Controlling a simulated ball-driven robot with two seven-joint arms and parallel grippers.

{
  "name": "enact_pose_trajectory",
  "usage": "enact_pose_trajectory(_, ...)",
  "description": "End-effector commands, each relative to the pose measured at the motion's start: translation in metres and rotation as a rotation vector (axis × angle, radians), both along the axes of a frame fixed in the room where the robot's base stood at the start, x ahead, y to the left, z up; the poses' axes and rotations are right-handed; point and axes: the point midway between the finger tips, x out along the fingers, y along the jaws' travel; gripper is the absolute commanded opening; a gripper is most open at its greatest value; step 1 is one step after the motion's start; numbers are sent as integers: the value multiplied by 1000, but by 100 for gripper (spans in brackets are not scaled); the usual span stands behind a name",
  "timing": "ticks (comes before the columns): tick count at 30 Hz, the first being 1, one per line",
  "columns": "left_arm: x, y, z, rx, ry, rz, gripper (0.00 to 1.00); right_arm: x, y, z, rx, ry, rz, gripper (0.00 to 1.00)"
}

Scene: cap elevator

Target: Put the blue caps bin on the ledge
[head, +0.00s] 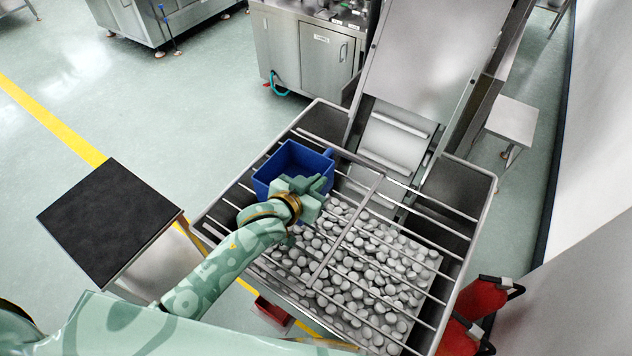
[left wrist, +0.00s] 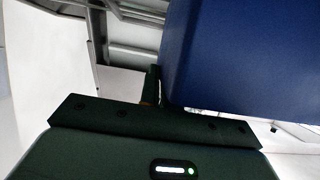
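The blue caps bin (head: 281,158) is an open-topped box over the upper left part of the metal hopper. Its inside looks empty in what shows. My left gripper (head: 309,187) is at the bin's near right side and partly covers it. In the left wrist view, the blue wall (left wrist: 245,55) fills the upper right, right against the narrow, closely set fingers (left wrist: 154,85). The gripper looks shut on the bin's edge; the exact contact is hidden. I cannot tell whether the bin rests on the bars. The hopper's rim (head: 310,112) runs behind the bin. My right gripper is out of view.
Metal bars (head: 434,204) cross the hopper above many grey caps (head: 375,270). A steep conveyor (head: 425,55) rises behind. A black-topped table (head: 108,220) stands left. Red bins (head: 478,305) are at the lower right. The floor at upper left is mostly clear.

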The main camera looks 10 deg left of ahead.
Motion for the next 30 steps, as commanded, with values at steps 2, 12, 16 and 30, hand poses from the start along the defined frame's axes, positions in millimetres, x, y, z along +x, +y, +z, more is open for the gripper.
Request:
enact_pose_trajectory(2,0,0,0,0,-1,0,0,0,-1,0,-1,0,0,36)
enact_pose_trajectory(12,0,0,-2,0,1,0,26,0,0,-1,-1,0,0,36)
enact_pose_trajectory(16,0,0,-2,0,0,0,26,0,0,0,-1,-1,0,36)
enact_pose_trajectory(30,-74,30,33,0,2,0,26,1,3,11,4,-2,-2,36)
